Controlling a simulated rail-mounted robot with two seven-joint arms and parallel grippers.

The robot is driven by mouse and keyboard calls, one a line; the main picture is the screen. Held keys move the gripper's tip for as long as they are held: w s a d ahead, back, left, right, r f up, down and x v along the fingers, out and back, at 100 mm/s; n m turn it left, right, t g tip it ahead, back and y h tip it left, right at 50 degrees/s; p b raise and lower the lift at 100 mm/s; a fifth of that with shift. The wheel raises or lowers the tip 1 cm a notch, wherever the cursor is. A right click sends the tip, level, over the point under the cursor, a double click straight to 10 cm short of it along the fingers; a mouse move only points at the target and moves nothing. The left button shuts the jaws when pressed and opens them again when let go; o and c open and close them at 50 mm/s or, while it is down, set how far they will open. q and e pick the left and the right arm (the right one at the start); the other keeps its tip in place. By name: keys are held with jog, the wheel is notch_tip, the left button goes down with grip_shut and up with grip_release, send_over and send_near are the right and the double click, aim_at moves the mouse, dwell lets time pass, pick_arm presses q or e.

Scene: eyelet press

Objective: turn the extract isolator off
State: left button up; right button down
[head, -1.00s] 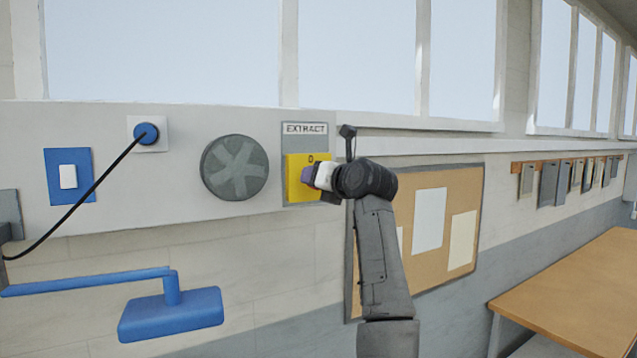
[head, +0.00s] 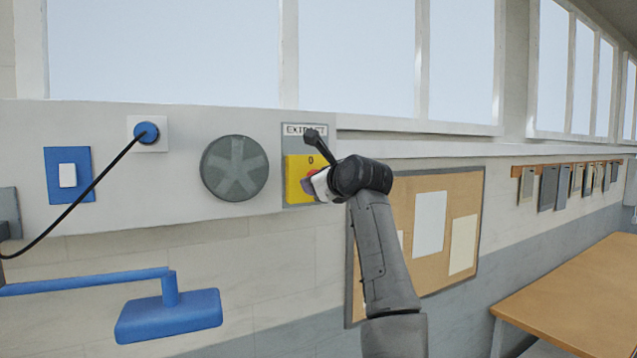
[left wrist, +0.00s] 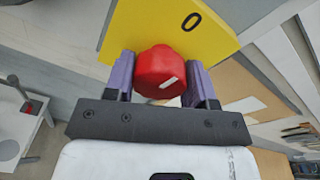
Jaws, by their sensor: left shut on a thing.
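The extract isolator is a yellow plate (head: 294,177) on a grey backing under an EXTRACT label (head: 299,130), with a 0 printed at its top. Its red knob (head: 312,171) is mostly hidden in the head view by my left gripper (head: 309,185). In the left wrist view the red knob (left wrist: 160,70) sits between the two purple fingers, which are shut on it. A white mark on the knob slants up to the right, at a slant like that of the 0 on the yellow plate (left wrist: 150,24). My right gripper is in neither view.
Left of the isolator are a round grey vent (head: 234,168), a blue plug (head: 146,133) with a black cable and a blue-framed switch (head: 68,176). A blue lamp-like fixture (head: 168,315) juts out below. A pinboard (head: 410,240) and a wooden table (head: 575,285) are to the right.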

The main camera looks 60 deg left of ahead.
pick_arm(q)
jog(key=shift+n, duration=0.5)
jog(key=o, duration=0.9)
jog(key=d+b, duration=0.1)
jog(key=d, duration=0.3)
jog(key=d+r+b, duration=0.1)
jog(key=d, duration=0.4)
jog(key=d+b, duration=0.2)
jog(key=d, duration=0.2)
jog(key=shift+s+d+r, duration=0.3)
jog(key=shift+s+d, duration=0.05)
